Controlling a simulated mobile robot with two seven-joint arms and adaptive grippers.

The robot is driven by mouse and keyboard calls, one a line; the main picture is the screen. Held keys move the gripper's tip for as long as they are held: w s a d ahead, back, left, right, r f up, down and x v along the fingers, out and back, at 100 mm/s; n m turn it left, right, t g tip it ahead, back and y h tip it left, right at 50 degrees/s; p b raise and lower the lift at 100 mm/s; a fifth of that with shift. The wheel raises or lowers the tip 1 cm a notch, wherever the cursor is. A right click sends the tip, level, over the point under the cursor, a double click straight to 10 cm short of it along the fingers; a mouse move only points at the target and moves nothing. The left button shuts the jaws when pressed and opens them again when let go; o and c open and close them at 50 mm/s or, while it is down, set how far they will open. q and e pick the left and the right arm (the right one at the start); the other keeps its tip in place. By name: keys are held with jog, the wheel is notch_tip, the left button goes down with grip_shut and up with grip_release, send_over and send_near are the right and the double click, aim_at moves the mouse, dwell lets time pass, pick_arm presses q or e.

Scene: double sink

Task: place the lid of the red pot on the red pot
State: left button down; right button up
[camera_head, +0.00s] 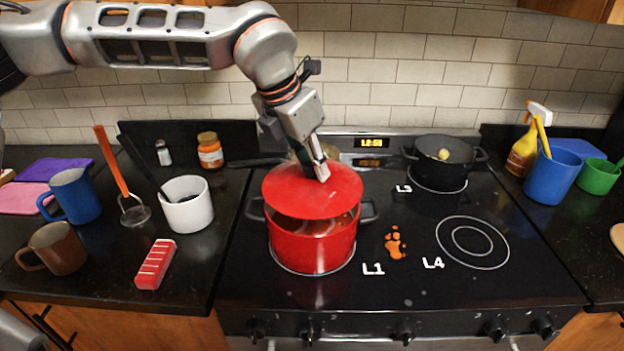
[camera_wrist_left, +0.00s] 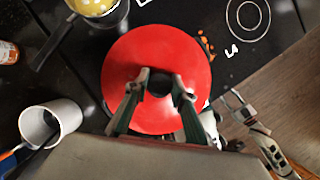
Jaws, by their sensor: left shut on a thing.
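The red pot (camera_head: 313,245) stands on the front left burner, marked L1. Its red lid (camera_head: 295,192) is over the pot, off toward the back and left, and a strip of the pot's inside shows below the lid's front edge. I cannot tell whether the lid touches the rim. My left gripper (camera_head: 321,172) is shut on the lid at its middle. In the left wrist view the lid (camera_wrist_left: 155,55) hides nearly all of the pot, with a dark knob between the fingers (camera_wrist_left: 160,84). My right gripper (camera_wrist_left: 238,120) seems to show there at the lower right; its jaws are unclear.
A black pot (camera_head: 440,165) stands on the back burner at L3. The L4 burner (camera_head: 472,242) is empty. An orange paw-shaped piece (camera_head: 396,243) lies right of the red pot.

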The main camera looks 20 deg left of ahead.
aim_at(309, 177)
pick_arm(q)
notch_tip(309, 177, down, 4)
jog(key=shift+r, duration=0.1)
jog(key=shift+f+b, duration=0.35)
jog(key=c, duration=1.7)
grip_release()
jog(key=shift+r, duration=0.15)
jog(key=shift+r+p, duration=0.2)
jog(key=shift+p, duration=0.2)
jog(key=v, duration=1.2)
jog(key=shift+b, duration=0.45)
